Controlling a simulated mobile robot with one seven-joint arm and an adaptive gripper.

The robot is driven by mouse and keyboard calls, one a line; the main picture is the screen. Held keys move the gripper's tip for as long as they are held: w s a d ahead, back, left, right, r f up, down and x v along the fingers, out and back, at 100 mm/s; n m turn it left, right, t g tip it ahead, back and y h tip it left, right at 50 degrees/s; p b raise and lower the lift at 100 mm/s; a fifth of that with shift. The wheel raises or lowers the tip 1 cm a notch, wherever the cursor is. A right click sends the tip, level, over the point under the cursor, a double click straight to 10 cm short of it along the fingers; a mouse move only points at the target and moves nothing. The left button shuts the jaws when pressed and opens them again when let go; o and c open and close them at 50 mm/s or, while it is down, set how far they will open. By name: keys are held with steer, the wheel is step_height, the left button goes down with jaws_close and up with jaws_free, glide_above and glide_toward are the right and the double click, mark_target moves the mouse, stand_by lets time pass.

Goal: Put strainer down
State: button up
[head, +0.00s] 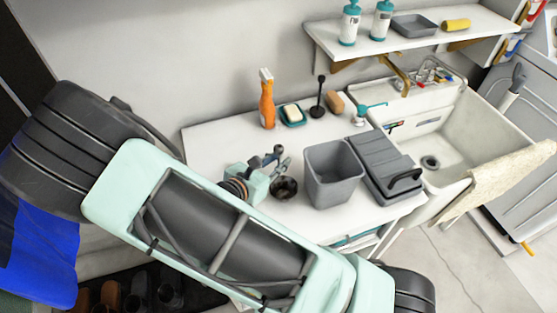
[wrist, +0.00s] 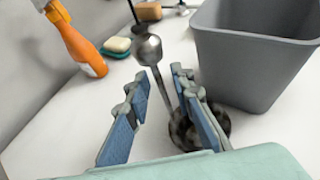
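The strainer appears to be the dark, round, shiny piece (wrist: 212,122) at the right finger in the wrist view. In the head view it rests on the white counter (head: 284,187). A thin metal rod with a rounded knob (wrist: 148,48) passes between my fingers in the wrist view; I cannot tell for certain whether it joins the dark piece. My gripper (wrist: 160,80) has its two blue-padded fingers apart, with the rod in the gap and no clear contact on both sides. In the head view my gripper (head: 268,165) is low over the counter, beside the dark piece.
A grey bin (head: 333,175) stands close right of my gripper, with a dark grey case (head: 382,165) beyond it. Behind are an orange spray bottle (head: 267,103), a soap dish (head: 292,115) and a black plunger-like tool (head: 318,98). A sink (head: 480,145) is at right. The counter's left part is clear.

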steer(key=v, duration=1.1)
steer(key=shift+s, duration=0.2)
steer(key=shift+a+r, duration=0.1)
steer(key=shift+r, duration=0.05)
